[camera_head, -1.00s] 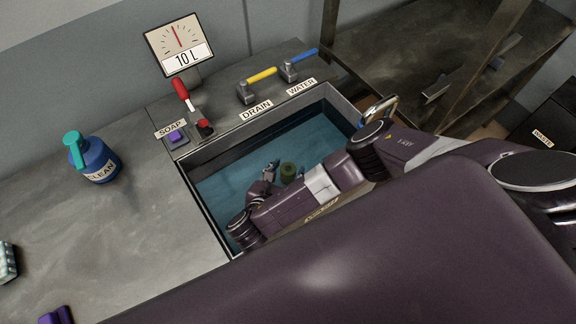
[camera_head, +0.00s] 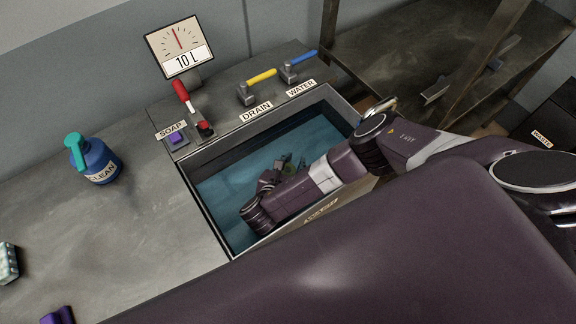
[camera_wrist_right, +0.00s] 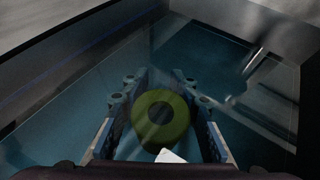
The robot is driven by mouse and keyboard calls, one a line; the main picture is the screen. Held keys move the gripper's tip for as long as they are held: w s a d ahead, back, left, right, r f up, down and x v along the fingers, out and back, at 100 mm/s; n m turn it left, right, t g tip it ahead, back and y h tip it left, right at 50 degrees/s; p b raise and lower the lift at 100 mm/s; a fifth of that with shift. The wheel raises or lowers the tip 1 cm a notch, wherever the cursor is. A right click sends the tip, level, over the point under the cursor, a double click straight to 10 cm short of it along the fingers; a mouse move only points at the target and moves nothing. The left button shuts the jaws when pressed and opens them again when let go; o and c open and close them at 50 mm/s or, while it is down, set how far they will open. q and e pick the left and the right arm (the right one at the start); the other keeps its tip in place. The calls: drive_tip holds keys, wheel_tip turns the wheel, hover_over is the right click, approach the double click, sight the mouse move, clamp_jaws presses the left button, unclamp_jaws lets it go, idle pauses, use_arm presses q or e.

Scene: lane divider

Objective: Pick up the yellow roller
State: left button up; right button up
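The yellow roller, a round olive-yellow piece with a dark centre, shows end-on in the right wrist view (camera_wrist_right: 178,136) under the bluish water of the sink. My right gripper (camera_wrist_right: 160,88) is down in the sink, with one finger on each side of the roller. The fingers look spread, and I see no clear grip on it. In the head view my right gripper (camera_head: 284,166) is small and dark in the water, and the roller is mostly hidden by it. My left gripper is not in view.
The sink rim (camera_head: 205,222) surrounds the right gripper closely. A blue bottle (camera_head: 95,163) stands on the left counter.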

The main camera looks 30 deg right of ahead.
clamp_jaws()
drive_tip(key=shift+r, duration=0.1)
wheel_tip(320, 180, up, 20)
drive_tip(key=p, duration=0.9)
